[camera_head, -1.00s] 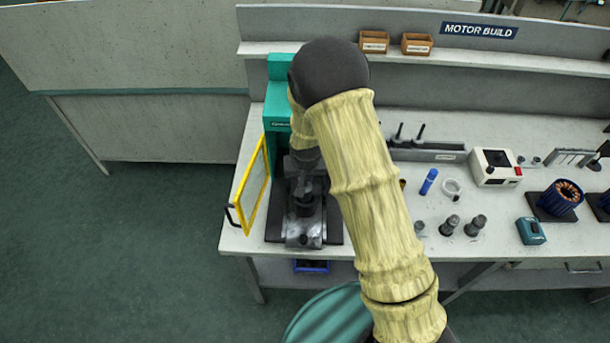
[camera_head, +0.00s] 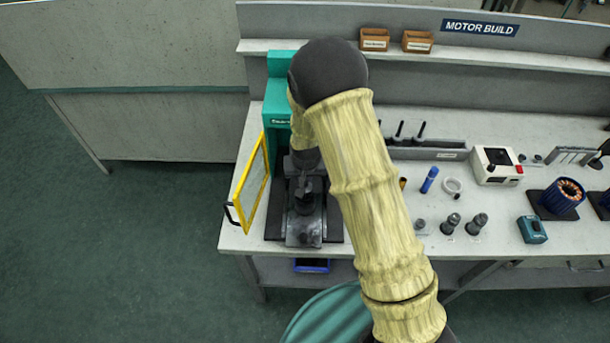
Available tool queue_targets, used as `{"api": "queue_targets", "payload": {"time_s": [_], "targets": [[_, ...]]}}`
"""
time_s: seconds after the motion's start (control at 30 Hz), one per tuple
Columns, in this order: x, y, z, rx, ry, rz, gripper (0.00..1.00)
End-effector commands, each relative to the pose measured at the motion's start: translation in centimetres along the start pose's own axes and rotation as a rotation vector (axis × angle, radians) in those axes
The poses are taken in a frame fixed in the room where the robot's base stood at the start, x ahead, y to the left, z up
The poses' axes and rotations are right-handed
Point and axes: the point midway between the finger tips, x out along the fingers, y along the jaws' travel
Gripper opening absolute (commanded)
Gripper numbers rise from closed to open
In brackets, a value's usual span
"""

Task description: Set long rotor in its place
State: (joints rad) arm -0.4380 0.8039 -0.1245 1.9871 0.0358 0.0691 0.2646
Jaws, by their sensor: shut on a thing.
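My gripper (camera_head: 307,182) is low over the grey fixture (camera_head: 304,236) in front of the teal machine (camera_head: 278,110). It is shut on a dark part, which I take to be the long rotor (camera_head: 303,202). The part is small and dark in the head view, and the jaws partly hide it. It looks upright over the middle of the fixture. I cannot tell whether its lower end touches the fixture. My arm hides the right side of the machine.
The machine's yellow-framed guard (camera_head: 250,182) stands open at the left, close to my gripper. A rack (camera_head: 430,149) stands behind.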

Motion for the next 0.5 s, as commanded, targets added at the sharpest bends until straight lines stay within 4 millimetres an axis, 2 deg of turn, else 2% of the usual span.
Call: {"api": "queue_targets", "payload": {"time_s": [0.5], "targets": [[1.15, -0.02, 0.27, 0.0, 0.002, -0.001, 0.0]]}}
